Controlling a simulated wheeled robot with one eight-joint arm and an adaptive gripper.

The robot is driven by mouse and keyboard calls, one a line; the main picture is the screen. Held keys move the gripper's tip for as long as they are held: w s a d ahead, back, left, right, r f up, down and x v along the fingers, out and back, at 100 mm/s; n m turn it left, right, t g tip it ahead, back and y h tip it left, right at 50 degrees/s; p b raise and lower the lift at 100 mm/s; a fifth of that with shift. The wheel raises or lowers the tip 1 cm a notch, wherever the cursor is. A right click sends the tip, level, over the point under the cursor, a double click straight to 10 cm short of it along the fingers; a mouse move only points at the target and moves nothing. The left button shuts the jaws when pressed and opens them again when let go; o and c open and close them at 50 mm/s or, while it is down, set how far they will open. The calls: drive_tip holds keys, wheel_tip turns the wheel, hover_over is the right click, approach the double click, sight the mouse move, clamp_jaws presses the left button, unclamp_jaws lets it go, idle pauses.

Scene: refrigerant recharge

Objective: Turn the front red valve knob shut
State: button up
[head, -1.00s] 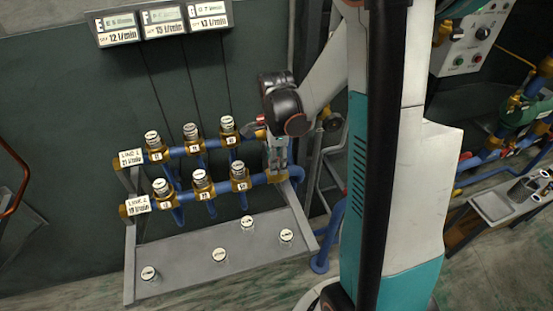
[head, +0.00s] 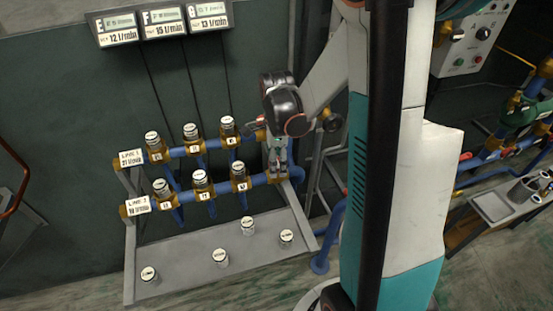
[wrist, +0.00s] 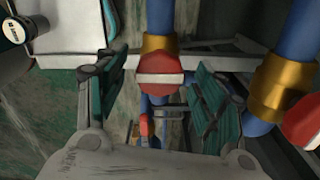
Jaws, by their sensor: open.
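In the wrist view a red valve knob (wrist: 160,78) with a pale bar across it, lying level in the picture, sits on a gold fitting on a blue pipe. My gripper (wrist: 160,92) is open, with one green-padded finger on each side of this knob. Gaps show between the pads and the knob, and I see no contact. A second red knob (wrist: 303,122) is cut off at the right edge, outside the fingers. In the head view my gripper (head: 278,168) points down at the right end of the lower blue pipe. I cannot make out the knob there.
A rack of two blue pipes carries several gold fittings with capped gauges (head: 200,178), left of my gripper. A grey tray (head: 180,268) below holds loose caps. Meter displays (head: 160,28) hang on the wall. A bench (head: 500,215) stands at the right.

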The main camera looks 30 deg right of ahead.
wheel_tip(320, 180, up, 12)
idle(0.6)
idle(0.5)
